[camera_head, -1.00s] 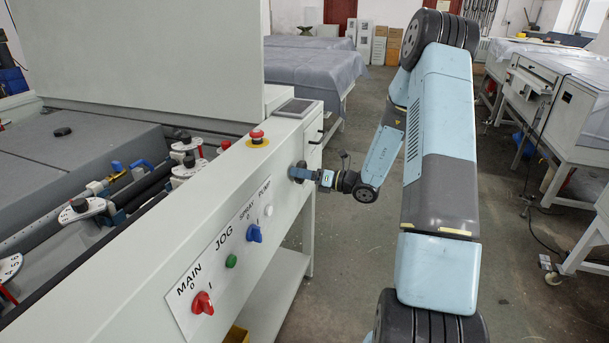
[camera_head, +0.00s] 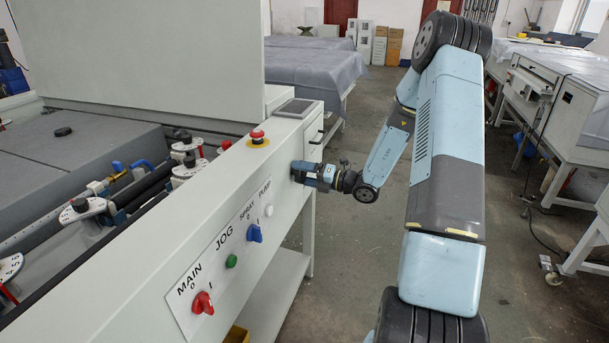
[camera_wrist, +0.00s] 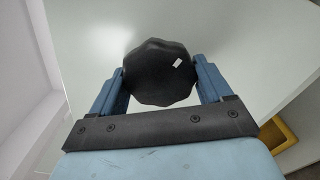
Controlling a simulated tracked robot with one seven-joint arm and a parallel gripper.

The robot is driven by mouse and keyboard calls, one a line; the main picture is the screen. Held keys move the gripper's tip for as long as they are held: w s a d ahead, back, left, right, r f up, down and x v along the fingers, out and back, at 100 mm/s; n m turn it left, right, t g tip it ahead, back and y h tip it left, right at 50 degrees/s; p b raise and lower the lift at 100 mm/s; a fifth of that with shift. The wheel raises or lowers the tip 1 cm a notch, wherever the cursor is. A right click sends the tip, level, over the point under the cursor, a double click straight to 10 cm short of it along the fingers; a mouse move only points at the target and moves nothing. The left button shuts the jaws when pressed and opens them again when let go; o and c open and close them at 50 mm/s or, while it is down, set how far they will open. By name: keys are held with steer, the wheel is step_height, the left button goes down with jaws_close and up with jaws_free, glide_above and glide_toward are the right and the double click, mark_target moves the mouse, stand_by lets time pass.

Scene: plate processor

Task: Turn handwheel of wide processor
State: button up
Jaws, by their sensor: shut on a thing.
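The wide processor (camera_head: 130,265) is the long pale machine on the left, with a control panel along its front. Its handwheel (camera_wrist: 160,72) is a dark, many-sided knob with a small white mark at its upper right in the wrist view. My gripper (camera_wrist: 161,76) is shut on the handwheel, one blue finger on each side of its rim. In the head view my gripper (camera_head: 306,174) is at the far end of the machine's front face, and it hides the handwheel there.
A red emergency button (camera_head: 257,136) sits on top of the machine above my gripper. The panel has a red main switch (camera_head: 203,302), a green jog button (camera_head: 231,261) and a blue spray switch (camera_head: 254,233). Open floor (camera_head: 350,270) lies to the right.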

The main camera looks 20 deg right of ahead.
stand_by(0.3)
steer(key=o, duration=1)
steer(key=v, duration=1.3)
steer(key=shift+s+d+f, duration=0.15)
steer(key=shift+s+d, duration=0.05)
steer(key=shift+d, duration=0.1)
